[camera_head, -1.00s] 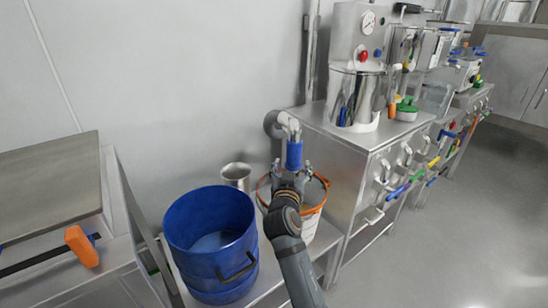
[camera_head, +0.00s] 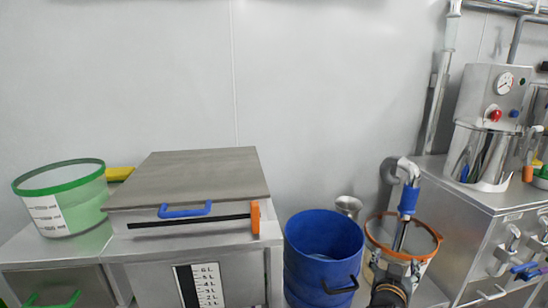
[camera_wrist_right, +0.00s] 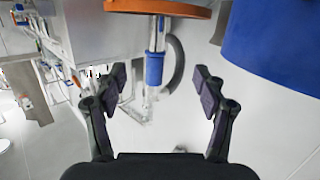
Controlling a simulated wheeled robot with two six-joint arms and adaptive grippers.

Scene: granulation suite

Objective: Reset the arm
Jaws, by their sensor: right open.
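My right gripper (camera_head: 398,267) shows at the bottom of the head view, in front of the white bucket with an orange rim (camera_head: 432,240). In the right wrist view the gripper (camera_wrist_right: 160,84) is open, its two dark fingers wide apart with nothing between the pads. A grey pipe with a blue sleeve (camera_head: 408,200) rises above the orange-rimmed bucket. The blue sleeve (camera_wrist_right: 154,68) also shows beyond the fingers in the wrist view, apart from them. My left gripper is not in view.
A blue drum (camera_head: 322,235) stands left of the orange-rimmed bucket, with a steel cup (camera_head: 348,204) behind. A steel box with a blue handle (camera_head: 190,180) and a green-rimmed tub (camera_head: 62,200) are at left. A steel cabinet (camera_head: 470,215) with a gauge unit is at right.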

